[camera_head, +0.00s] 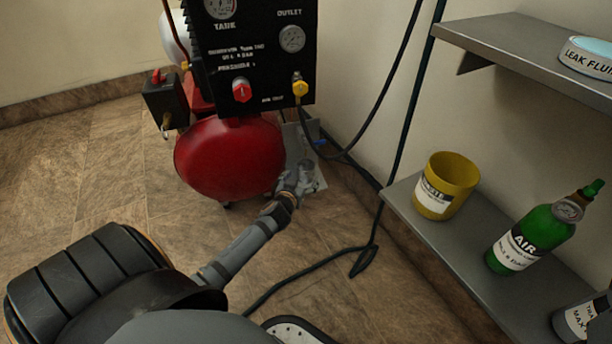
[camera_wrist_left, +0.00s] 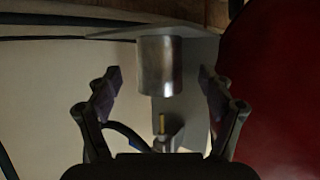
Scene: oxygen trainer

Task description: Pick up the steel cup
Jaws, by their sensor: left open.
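The steel cup (camera_wrist_left: 158,66) is a plain metal cylinder in the left wrist view. It is set against a grey metal bracket (camera_wrist_left: 200,55). My left gripper (camera_wrist_left: 160,90) is open, with one finger on each side of the line to the cup. The cup is just beyond the fingertips, and no contact shows. In the head view my left gripper (camera_head: 302,176) reaches down beside the red tank, in front of the grey bracket, and I cannot clearly tell the cup from the gripper there. My right gripper is not in view.
The red compressor tank (camera_head: 230,157) stands close to my left gripper, under a black gauge panel (camera_head: 262,60). A black hose (camera_head: 320,275) runs along the floor. At right, a shelf (camera_head: 455,235) holds a yellow cup (camera_head: 446,185) and a green bottle (camera_head: 535,232).

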